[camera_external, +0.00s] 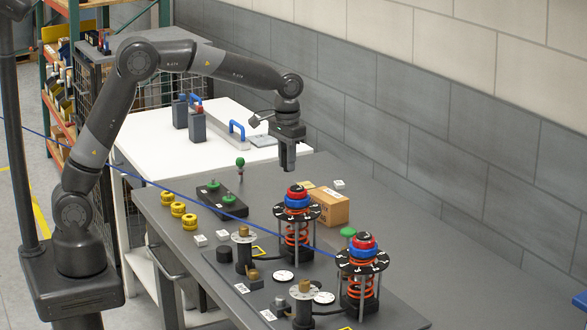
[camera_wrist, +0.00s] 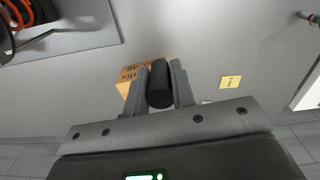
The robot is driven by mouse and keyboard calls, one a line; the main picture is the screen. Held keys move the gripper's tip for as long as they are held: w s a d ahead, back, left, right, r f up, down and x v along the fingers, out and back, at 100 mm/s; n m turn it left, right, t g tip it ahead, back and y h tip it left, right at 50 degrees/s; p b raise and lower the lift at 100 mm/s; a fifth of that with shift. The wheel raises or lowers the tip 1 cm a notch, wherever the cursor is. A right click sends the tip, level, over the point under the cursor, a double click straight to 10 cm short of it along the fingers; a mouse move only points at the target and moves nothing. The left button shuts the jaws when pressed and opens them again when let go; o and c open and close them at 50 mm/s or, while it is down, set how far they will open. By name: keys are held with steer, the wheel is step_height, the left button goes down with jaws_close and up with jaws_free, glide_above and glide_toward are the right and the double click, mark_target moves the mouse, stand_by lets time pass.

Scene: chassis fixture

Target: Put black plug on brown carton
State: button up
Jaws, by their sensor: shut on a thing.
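My gripper (camera_external: 289,162) is raised above the grey table, behind and left of the brown carton (camera_external: 333,208). In the wrist view my gripper (camera_wrist: 159,88) is shut on the black plug (camera_wrist: 160,90), a dark cylinder between the two fingers. The carton (camera_wrist: 130,82) shows just left of the fingers, partly hidden by the left finger and lying lower than the plug. In the outside view the plug is hard to tell from the dark fingers. The carton sits closed on the table behind the spring fixtures.
Two spring fixtures with red and blue tops (camera_external: 297,200) (camera_external: 363,247) stand near the carton. Bare table lies right of the carton.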

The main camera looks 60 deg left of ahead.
steer(key=d+r, duration=0.4)
steer(key=d, duration=0.6)
glide_above(312, 193)
step_height(312, 193, down, 7)
steer(key=shift+f, duration=1.95)
steer(key=shift+f, duration=0.15)
steer(key=o, duration=0.9)
steer(key=shift+o, duration=0.2)
